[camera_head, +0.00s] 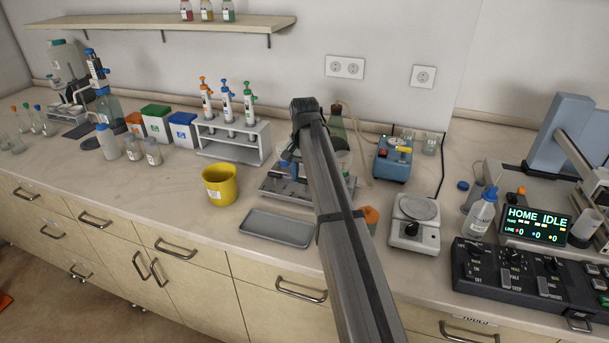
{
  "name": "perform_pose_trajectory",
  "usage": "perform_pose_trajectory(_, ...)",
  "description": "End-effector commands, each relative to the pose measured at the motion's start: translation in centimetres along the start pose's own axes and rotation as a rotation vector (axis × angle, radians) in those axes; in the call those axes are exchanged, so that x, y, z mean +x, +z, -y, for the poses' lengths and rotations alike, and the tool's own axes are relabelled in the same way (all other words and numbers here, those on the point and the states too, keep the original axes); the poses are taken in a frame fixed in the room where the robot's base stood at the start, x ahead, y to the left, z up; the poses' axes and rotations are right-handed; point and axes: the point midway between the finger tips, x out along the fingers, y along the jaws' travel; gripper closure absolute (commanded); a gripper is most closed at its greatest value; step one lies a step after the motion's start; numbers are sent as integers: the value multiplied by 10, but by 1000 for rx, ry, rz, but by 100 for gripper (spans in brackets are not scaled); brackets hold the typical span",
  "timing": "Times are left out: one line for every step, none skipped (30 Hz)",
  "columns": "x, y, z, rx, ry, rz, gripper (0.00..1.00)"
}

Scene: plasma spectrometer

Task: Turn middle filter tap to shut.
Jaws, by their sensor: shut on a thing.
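The filter rack (274,188) stands in the middle of the bench, behind a grey tray. My gripper (288,157) points down at the rack from the arm's far end and is small and partly hidden. It is shut on a part at the rack, apparently a filter tap. Which tap it is, and how its handle is turned, I cannot make out.
A yellow bucket (220,184) stands left of the rack, and an empty grey tray (277,227) lies in front. A pipette stand (232,146) is behind left. An orange-capped vessel (370,217) is close beside my arm.

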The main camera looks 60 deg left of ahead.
Motion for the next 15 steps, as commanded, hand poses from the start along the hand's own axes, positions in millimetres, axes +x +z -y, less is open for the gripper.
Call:
perform_pose_trajectory(0,0,0,5,0,-1,82)
perform_pose_trajectory(0,0,0,7,0,-1,82)
perform_pose_trajectory(0,0,0,8,0,-1,82)
perform_pose_trajectory(0,0,0,9,0,-1,82)
perform_pose_trajectory(0,0,0,9,0,-1,82)
perform_pose_trajectory(0,0,0,9,0,-1,82)
perform_pose_trajectory(0,0,0,9,0,-1,82)
perform_pose_trajectory(0,0,0,9,0,-1,82)
perform_pose_trajectory(0,0,0,9,0,-1,82)
perform_pose_trajectory(0,0,0,9,0,-1,82)
perform_pose_trajectory(0,0,0,9,0,-1,82)
perform_pose_trajectory(0,0,0,9,0,-1,82)
perform_pose_trajectory(0,0,0,9,0,-1,50)
perform_pose_trajectory(0,0,0,9,0,-1,47)
perform_pose_trajectory(0,0,0,9,0,-1,44)
